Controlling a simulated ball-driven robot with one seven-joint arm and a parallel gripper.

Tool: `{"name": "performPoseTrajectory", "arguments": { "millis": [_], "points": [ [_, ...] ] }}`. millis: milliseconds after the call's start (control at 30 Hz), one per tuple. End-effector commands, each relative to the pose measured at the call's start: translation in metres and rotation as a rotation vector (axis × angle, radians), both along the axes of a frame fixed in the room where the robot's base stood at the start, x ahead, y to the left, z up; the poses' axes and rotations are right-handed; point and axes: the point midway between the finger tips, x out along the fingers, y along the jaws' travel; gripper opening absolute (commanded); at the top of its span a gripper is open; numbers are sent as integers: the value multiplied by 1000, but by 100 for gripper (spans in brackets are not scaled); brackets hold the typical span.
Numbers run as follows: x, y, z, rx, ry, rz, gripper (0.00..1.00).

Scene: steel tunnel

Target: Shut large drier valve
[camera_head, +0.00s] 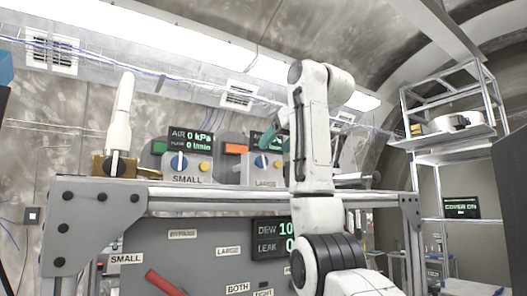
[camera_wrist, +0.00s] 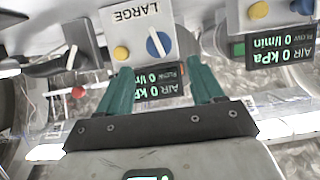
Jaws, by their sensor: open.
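The large drier unit, labelled LARGE, stands on the bench in the head view, with a blue round valve knob (camera_head: 262,161) bearing a pale pointer bar. The wrist view shows this unit upside down, with the blue knob (camera_wrist: 158,44) near top centre, beside a yellow button (camera_wrist: 121,53). My gripper (camera_wrist: 157,72) is open and empty. Its two green fingers are spread across the unit's air display (camera_wrist: 160,86), pointing towards the knob and apparently apart from it. In the head view only a teal finger part shows, left of my arm; the rest is hidden.
The small drier unit (camera_head: 187,168), with its own blue knob, stands left of the large one. A brass valve (camera_head: 100,166) is at the bench's left end. In the wrist view a black lever valve (camera_wrist: 72,57) is beside the large unit. A metal rail (camera_head: 230,199) runs along the bench front.

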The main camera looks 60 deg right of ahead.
Motion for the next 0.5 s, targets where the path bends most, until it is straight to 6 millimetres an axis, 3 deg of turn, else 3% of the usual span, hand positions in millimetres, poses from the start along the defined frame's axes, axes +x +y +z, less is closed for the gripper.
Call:
{"name": "performPoseTrajectory", "arguments": {
  "millis": [200, 500],
  "points": [
    [34, -21, -15, 4, 5, -1, 67],
    [57, -35, -28, 1, 2, -1, 67]
  ]
}}
